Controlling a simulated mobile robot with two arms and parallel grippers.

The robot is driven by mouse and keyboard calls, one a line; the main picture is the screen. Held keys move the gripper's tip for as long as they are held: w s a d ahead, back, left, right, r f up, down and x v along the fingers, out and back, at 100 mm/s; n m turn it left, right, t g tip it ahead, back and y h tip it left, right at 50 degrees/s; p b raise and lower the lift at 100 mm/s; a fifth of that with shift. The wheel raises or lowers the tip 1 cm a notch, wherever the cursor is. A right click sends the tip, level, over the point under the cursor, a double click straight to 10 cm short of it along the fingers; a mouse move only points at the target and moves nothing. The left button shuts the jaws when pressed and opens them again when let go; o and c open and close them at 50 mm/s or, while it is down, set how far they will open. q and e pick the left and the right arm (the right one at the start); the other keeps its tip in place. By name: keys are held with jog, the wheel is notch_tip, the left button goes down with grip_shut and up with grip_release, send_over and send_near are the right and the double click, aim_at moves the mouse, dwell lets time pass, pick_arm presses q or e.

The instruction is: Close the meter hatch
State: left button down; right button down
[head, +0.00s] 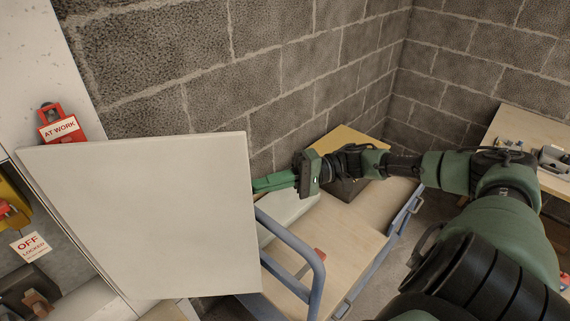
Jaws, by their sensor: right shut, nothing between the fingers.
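The meter hatch (140,220) is a flat white panel. It stands open, swung out to the right from the cabinet (30,85) at the left edge, and part of the cabinet's inside shows below and left of it. My right gripper (268,184), with green fingers, is shut and empty at the hatch's right edge. Its fingertips meet that edge in the picture; I cannot tell whether they touch it or pass a little behind it. My left gripper is not in view.
A red "AT WORK" tag (59,127) sits above the hatch. An "OFF LOCKED" tag (30,246) and a yellow switch (12,208) show in the cabinet. A trolley with a blue rail (296,245) stands right of the hatch. A workbench (535,125) is far right.

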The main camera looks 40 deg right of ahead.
jog(key=s+a+p, duration=0.2)
jog(key=s+a, duration=0.1)
jog(key=shift+a+p, duration=0.2)
jog(key=shift+p, duration=0.15)
jog(key=shift+w, duration=0.1)
